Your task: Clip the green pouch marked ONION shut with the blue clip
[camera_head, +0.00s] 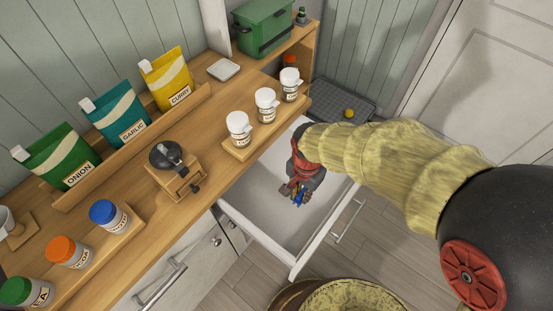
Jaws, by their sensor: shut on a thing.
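The green pouch marked ONION (58,155) leans on a wooden ledge at the left back of the counter. A small white piece shows at its top left corner. My gripper (299,193) is over the open white drawer at the centre right, well away from the pouch. It is shut on the blue clip (299,197), which shows as a small blue shape between the fingertips. Whether the clip touches the drawer floor I cannot tell.
The teal GARLIC pouch (115,113) and yellow CURRY pouch (166,80) stand beside it. A grinder (174,170), white-lidded jars (265,104) and colour-lidded jars (70,253) line the counter. The open drawer (261,238) juts out in front.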

